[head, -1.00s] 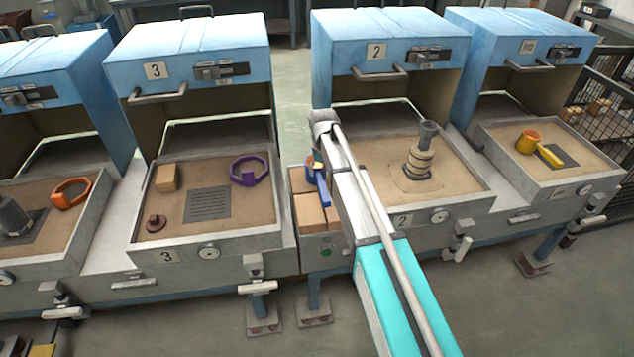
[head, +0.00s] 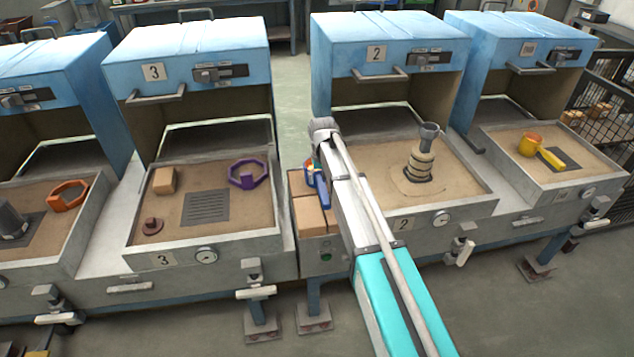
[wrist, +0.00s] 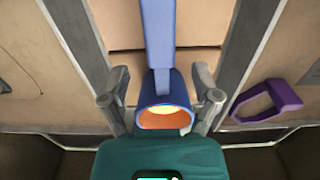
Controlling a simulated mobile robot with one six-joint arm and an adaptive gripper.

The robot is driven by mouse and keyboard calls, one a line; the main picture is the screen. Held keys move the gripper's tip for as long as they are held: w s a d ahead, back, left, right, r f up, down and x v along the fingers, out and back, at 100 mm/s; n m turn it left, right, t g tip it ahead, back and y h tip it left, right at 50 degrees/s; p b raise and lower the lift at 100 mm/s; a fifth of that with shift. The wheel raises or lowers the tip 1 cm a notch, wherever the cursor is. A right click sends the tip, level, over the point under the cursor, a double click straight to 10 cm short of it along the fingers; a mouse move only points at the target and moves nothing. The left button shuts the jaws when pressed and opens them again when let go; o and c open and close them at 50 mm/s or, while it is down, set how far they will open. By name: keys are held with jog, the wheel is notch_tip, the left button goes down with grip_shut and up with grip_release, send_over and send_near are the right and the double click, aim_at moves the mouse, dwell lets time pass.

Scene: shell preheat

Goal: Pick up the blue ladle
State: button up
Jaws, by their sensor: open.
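The blue ladle (head: 320,190) is on the narrow section between stations 3 and 2 in the head view, partly hidden by my arm. In the wrist view the ladle (wrist: 163,88) shows a round cup with an orange glowing inside and a flat blue handle running to the top edge. My gripper (wrist: 160,85) is open, with one finger on each side of the cup. Gaps show between the cup and both fingers. In the head view the gripper is mostly hidden behind my arm.
Tan blocks (head: 308,214) lie under and beside the ladle. A purple octagonal ring (head: 247,186) lies in the station 3 tray (head: 207,243). A grey ringed stack (head: 421,160) stands in the station 2 tray. A yellow ladle (head: 551,157) lies at the right station.

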aim_at(321, 184)
jog(key=shift+w+a+f+b, duration=0.1)
jog(key=shift+f+b, duration=1.85)
jog(key=shift+f, duration=0.25)
grip_shut()
